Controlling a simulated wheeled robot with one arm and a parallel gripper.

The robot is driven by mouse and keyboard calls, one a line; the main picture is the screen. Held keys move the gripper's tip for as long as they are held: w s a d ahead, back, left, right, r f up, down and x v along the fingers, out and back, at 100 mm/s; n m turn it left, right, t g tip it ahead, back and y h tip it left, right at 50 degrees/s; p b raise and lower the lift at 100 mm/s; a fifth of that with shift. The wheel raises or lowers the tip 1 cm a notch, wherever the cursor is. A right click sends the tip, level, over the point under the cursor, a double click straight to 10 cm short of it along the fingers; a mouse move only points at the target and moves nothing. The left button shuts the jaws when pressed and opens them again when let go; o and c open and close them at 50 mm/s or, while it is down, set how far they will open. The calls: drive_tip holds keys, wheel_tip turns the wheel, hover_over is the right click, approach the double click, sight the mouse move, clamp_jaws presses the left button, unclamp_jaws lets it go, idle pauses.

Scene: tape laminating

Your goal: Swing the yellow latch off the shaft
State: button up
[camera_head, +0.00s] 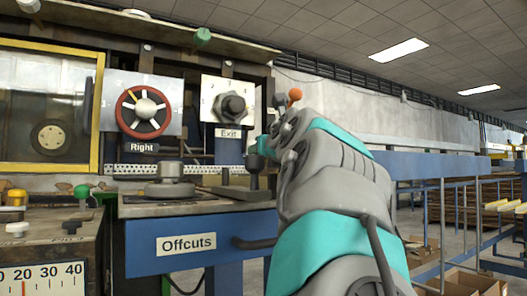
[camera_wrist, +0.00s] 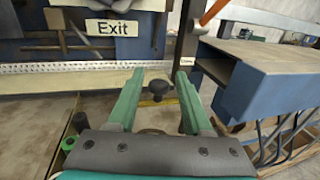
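My gripper (camera_wrist: 160,74) is open in the wrist view, its two green fingers spread apart. A dark round knob (camera_wrist: 158,87) shows in the gap between the fingers, and nothing is visibly clamped. A thin yellow strip (camera_wrist: 150,103) shows low behind the knob; I cannot tell whether it is the latch. No shaft is clearly identifiable.
The Exit sign (camera_wrist: 107,28) is at upper left of the wrist view. An orange-ended lever (camera_wrist: 212,12) rises beside a blue box (camera_wrist: 268,82) on the right. In the head view, a red handwheel (camera_head: 143,111) stands above the Offcuts panel (camera_head: 187,245).

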drive_tip(key=shift+o, duration=0.4)
drive_tip(key=shift+s, duration=0.1)
drive_tip(key=b+v, duration=0.1)
drive_tip(key=v, duration=0.6)
drive_tip(key=shift+s+d+b, duration=0.1)
drive_tip(key=shift+s+b, duration=0.2)
drive_tip(key=shift+b, duration=0.05)
